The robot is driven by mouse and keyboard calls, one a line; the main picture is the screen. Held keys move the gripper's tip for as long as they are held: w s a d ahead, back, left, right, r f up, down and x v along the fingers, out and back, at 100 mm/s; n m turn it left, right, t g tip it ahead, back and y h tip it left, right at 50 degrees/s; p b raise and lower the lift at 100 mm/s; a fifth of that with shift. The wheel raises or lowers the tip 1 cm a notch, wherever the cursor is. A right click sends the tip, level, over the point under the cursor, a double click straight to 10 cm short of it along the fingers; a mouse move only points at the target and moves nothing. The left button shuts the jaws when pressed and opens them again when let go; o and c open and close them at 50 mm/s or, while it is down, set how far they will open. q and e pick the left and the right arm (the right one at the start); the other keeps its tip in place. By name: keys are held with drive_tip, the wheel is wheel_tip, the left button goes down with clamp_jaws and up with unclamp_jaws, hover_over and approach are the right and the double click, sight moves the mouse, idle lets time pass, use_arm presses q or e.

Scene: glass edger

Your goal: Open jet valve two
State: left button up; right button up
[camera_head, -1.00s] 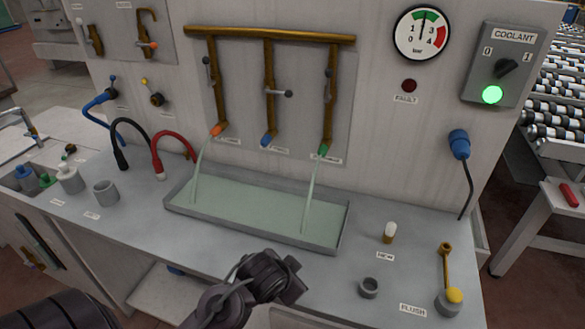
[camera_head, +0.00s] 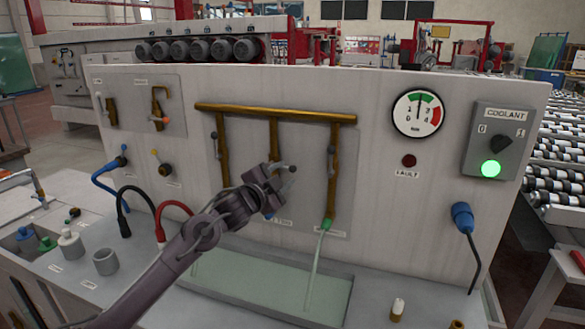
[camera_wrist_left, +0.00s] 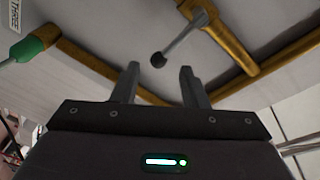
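Jet valve two is on the middle brass pipe (camera_head: 272,135) of the panel. Its lever (camera_wrist_left: 183,40), with a dark round knob, sticks out sideways from the brass body in the left wrist view. My left gripper (camera_head: 284,180) is in front of this pipe and hides part of it and the blue nozzle below. In the left wrist view the two fingers (camera_wrist_left: 158,78) are apart and empty, with the knob just beyond the gap between their tips. Water runs from the green nozzle (camera_head: 326,225) of jet three. My right gripper is not in view.
The trough (camera_head: 345,300) lies below the jets. A gauge (camera_head: 419,113) and the coolant box (camera_head: 498,140) with a lit green lamp are to the right. Blue, black and red hoses (camera_head: 172,208) are left of my arm.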

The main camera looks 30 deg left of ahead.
sight(290, 170)
use_arm(q)
drive_tip(key=w+p, duration=0.1)
drive_tip(key=w, duration=0.3)
drive_tip(key=shift+w+a, duration=0.1)
drive_tip(key=shift+w, duration=0.6)
drive_tip(key=shift+f, duration=0.1)
